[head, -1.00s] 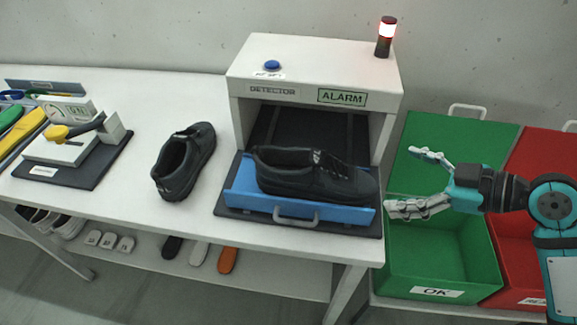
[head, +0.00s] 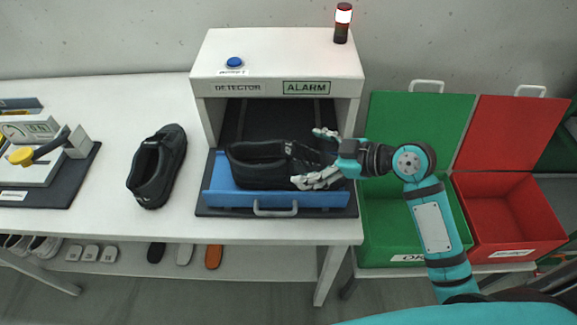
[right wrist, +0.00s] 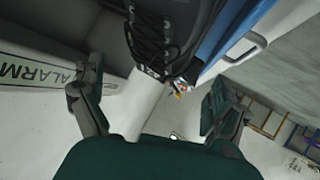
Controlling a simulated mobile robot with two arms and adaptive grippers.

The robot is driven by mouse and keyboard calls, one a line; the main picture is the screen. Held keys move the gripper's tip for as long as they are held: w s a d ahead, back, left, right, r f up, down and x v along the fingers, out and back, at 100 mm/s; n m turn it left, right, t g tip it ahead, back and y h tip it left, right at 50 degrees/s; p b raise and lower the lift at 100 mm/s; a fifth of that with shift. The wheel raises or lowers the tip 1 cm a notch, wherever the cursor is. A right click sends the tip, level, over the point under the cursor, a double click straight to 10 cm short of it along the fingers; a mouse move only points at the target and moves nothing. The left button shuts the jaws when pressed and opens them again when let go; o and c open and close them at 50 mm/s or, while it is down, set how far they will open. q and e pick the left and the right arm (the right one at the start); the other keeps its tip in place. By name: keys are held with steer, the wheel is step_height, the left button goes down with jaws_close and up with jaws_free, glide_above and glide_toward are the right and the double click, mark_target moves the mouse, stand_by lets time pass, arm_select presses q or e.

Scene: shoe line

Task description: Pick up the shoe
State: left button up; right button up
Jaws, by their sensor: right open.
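A black lace-up shoe (head: 258,168) lies on the blue tray (head: 222,196) in front of the detector, its toe to the right. A second black shoe (head: 157,166) stands on the white table, left of the detector. My right gripper (head: 308,157) is open at the toe end of the tray shoe, one finger on the far side and one on the near side. In the right wrist view the laced front of that shoe (right wrist: 160,35) shows between the spread fingers; contact cannot be told. My left gripper is not in view.
A green OK bin (head: 385,245) and a red bin (head: 515,235) stand right of the table. A press-like device (head: 45,160) is at far left.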

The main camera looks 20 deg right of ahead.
mark_target(299, 157)
steer(key=p+x, duration=0.1)
steer(key=x, duration=0.3)
steer(key=shift+w+f+p, duration=0.25)
steer(key=shift+f+p, duration=0.05)
steer(key=shift+p, duration=0.05)
steer(key=shift+w+a+f, duration=0.1)
steer(key=shift+a, duration=0.05)
steer(key=c, duration=1.6)
steer(key=r, duration=0.4)
steer(key=r+b, duration=0.1)
steer(key=r, duration=0.4)
steer(key=shift+d, duration=0.2)
steer(key=shift+n+g+y, duration=0.5)
steer(key=shift+n+g, duration=0.1)
steer(key=shift+n, duration=0.2)
steer(key=s+d, duration=0.1)
steer(key=s, duration=0.2)
steer(key=s+d+f, duration=0.1)
steer(key=s, duration=0.2)
steer(key=s+d, duration=0.2)
steer(key=s, duration=0.1)
steer(key=shift+s+f, duration=0.15)
steer(key=shift+s, duration=0.25)
